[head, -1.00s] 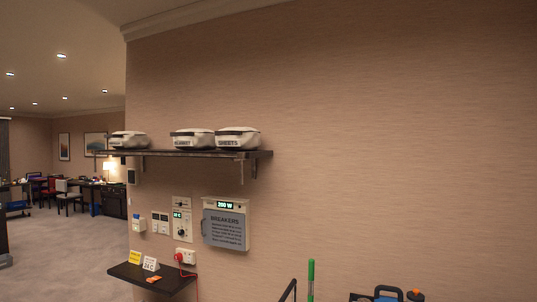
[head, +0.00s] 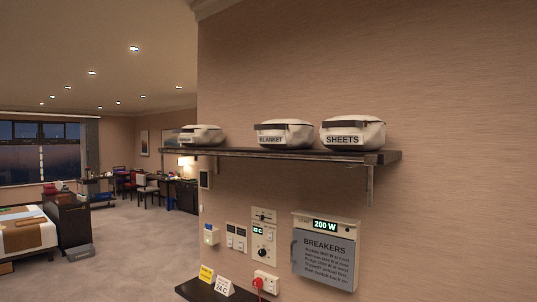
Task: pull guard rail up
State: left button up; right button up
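No guard rail can be made out for certain in the head view. A bed (head: 27,231) with a brown and white cover shows at the far left, cut off by the picture edge. A dark piece of furniture (head: 66,226) stands at its right end. Neither of my grippers is in view.
A wall shelf (head: 300,153) holds bins, two labelled BLANKET (head: 284,134) and SHEETS (head: 353,133). Below are a breaker box (head: 325,252), a dial panel (head: 264,238) and a small dark ledge (head: 200,290) with cards. Open carpet (head: 135,245) lies left of the wall.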

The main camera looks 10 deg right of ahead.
aim_at(318, 158)
jog(key=i+z, duration=0.15)
jog(key=i, duration=1.4)
